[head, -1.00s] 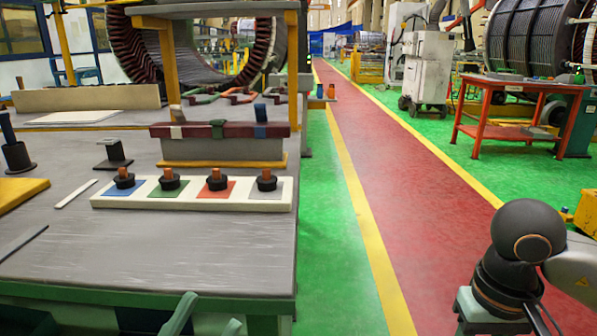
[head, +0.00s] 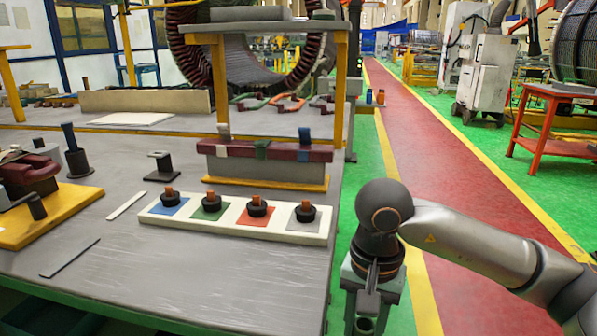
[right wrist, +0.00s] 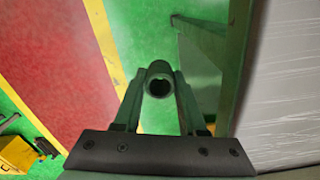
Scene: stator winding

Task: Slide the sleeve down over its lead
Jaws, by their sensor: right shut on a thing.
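My right gripper (head: 368,310) hangs over the aisle, beyond the bench's right edge. It is shut on a short dark hollow sleeve (right wrist: 158,86), seen end-on between the fingers in the right wrist view; its lower end (head: 366,326) also shows in the head view. The sleeve is well apart from both. My left gripper is not in view.
A white strip (head: 318,236) bears blue, green, red and grey pads, each with a black collar and copper stub. A shelf frame (head: 341,95) rises behind the bar. A yellow-based fixture (head: 50,220) stands left. The bench front (head: 190,285) is mostly clear.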

